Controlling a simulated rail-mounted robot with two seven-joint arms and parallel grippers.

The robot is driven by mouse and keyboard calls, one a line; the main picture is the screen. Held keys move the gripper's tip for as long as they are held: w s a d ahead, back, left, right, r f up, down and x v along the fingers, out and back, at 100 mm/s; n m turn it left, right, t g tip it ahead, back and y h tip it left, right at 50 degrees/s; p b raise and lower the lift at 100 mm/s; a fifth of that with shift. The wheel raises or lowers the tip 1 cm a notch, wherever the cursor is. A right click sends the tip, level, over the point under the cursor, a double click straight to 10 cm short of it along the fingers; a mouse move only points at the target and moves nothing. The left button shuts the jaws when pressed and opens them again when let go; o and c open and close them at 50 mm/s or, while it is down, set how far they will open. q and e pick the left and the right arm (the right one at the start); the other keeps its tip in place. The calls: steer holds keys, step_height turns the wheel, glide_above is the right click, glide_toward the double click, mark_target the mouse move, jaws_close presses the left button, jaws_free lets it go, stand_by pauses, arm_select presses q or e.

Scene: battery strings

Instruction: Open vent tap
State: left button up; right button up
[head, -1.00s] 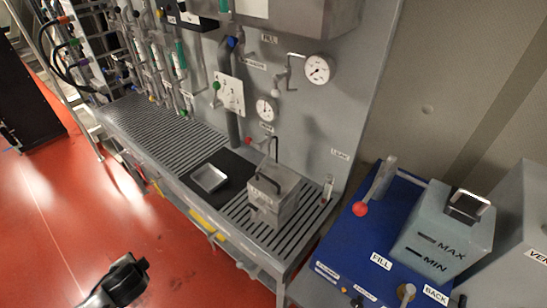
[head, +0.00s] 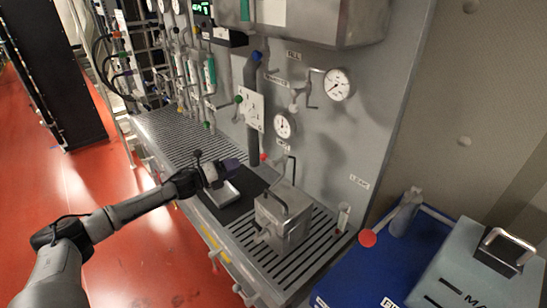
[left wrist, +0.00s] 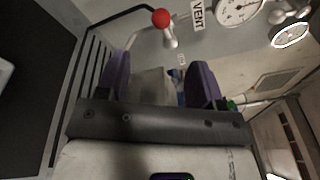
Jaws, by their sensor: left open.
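The vent tap shows in the head view as a small red knob (head: 264,157) low on the grey wall panel. In the left wrist view the red knob (left wrist: 161,18) sits on a short metal stem beside a bent pipe, next to a VENT label (left wrist: 197,13). My left gripper (head: 238,167) is just left of the knob, over the bench, with purple fingertips pointing at the panel. In the left wrist view its fingers (left wrist: 160,82) are apart with nothing held between them. The knob lies beyond the fingertips, apart from them. My right gripper is out of view.
A grey box with a handle (head: 288,213) stands on the slatted bench right of the gripper. A white tray (head: 218,196) lies on a dark mat below it. Gauges (head: 338,84) and a green-knobbed valve (head: 238,99) are on the panel. A blue unit (head: 375,270) stands at right.

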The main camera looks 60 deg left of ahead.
mark_target(261, 156)
arm_select(q)
steer(key=shift+m, duration=0.5)
steer(key=shift+w+d+r+b, duration=0.15)
steer(key=shift+w+b, duration=0.5)
steer(key=shift+w, duration=1.2)
steer(key=shift+w+d+f+b, duration=0.15)
steer(key=shift+w+b, duration=0.45)
steer(key=shift+w, duration=1.25)
steer(key=shift+w+d+r+b, duration=0.2)
steer(key=shift+w+b, duration=0.45)
steer(key=shift+w, duration=1.2)
steer(key=shift+w+d+f, duration=0.1)
steer(key=shift+w+d, duration=0.05)
steer(key=shift+w, duration=1.2)
steer(key=shift+c, duration=0.2)
steer(key=c, duration=0.8)
steer(key=shift+f, duration=0.1)
steer(key=shift+c, duration=0.2)
steer(key=shift+c, duration=0.2)
